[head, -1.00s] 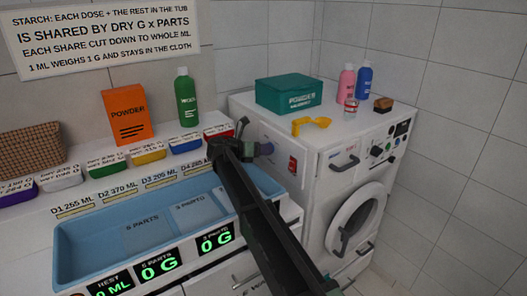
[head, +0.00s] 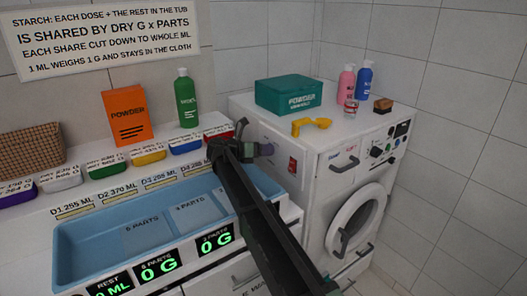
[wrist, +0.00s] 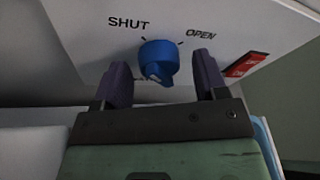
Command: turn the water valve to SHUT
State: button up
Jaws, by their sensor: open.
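The water valve is a round blue knob (wrist: 159,62) on a white panel in the wrist view, with SHUT printed at its upper left and OPEN at its upper right. A raised ridge with a pale edge shows on its lower front; I cannot tell surely which mark it points to. My gripper (wrist: 161,68) is open, with one purple finger on each side of the knob. Gaps show between the fingers and the knob, so it is not gripped. In the head view my gripper (head: 262,150) is at the side panel of the white washing machine (head: 318,150), and the knob is hidden.
A blue tub (head: 75,245) and a row of small coloured containers lie left of my arm. A teal box (head: 289,95), a yellow scoop (head: 311,125) and bottles stand on the machine.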

notch_tip(320, 180, up, 20)
jog(key=p, duration=2)
